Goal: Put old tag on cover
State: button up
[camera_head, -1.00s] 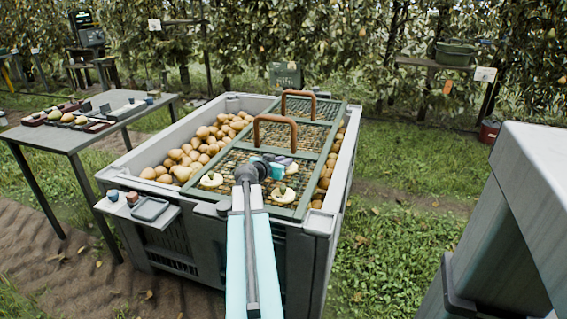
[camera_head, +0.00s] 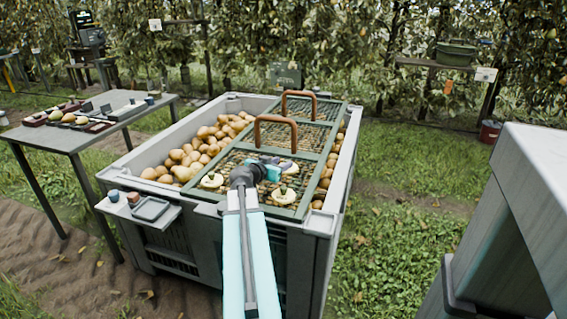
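The cover (camera_head: 312,190) is a green-framed mesh panel with two brown arched handles, lying over the right part of a large grey bin. Several pale round pieces with dark green centres lie on its near section, one at the left (camera_head: 212,180) and one at the right (camera_head: 285,196). My gripper (camera_head: 276,168), teal with a purple-grey part at the tip, is low over this near section, between the pale pieces. Its fingertips are too small to show whether they are open or hold anything. I cannot make out the old tag for sure.
The grey bin (camera_head: 325,222) holds many pears, exposed left of the cover. A small side shelf (camera_head: 170,214) on its near left carries a grey tray and small blocks. A grey table (camera_head: 62,138) with trays stands left. A large grey box-like body fills the right foreground.

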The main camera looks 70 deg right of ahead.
jog(key=v, duration=0.9)
jog(key=shift+p, duration=0.4)
jog(key=shift+r, duration=0.15)
dwell(0.3)
